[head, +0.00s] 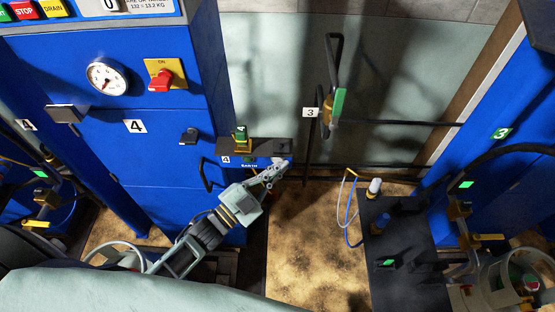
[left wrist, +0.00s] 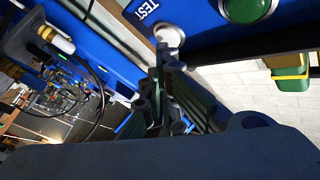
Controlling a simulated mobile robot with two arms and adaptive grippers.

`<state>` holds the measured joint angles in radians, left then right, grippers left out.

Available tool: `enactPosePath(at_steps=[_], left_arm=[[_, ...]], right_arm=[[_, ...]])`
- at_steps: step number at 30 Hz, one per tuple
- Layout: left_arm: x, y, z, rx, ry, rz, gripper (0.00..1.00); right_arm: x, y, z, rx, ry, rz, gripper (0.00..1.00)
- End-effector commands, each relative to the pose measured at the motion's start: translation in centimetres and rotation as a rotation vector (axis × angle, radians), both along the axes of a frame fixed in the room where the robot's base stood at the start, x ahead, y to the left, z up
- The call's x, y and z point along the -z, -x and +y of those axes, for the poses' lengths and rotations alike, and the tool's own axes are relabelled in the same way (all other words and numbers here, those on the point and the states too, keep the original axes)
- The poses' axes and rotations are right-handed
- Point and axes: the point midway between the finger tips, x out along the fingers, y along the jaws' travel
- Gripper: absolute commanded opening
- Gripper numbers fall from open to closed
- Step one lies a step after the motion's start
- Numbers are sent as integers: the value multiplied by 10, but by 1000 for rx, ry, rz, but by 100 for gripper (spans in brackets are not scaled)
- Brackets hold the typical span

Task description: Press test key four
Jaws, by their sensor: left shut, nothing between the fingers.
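My left gripper (head: 279,169) is shut and empty at the right end of this panel. In the left wrist view the fingertips (left wrist: 168,60) are right at the lower edge of the key. I cannot tell whether they touch it. My right gripper is not in view.
A green-and-brass valve (head: 242,141) stands on the panel top. A gauge (head: 107,76) and a red switch (head: 160,80) are on the cabinet. A dark platform (head: 400,265) stands on the right.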

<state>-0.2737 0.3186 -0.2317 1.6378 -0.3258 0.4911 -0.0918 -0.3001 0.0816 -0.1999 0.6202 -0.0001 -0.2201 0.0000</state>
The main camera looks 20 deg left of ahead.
Motion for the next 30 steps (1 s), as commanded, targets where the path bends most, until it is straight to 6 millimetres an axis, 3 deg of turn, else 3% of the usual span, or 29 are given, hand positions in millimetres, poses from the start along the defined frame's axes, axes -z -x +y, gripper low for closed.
enactPosePath(at_steps=[30], left_arm=[[0,-8,2,0,0,0,0]], right_arm=[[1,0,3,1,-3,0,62]])
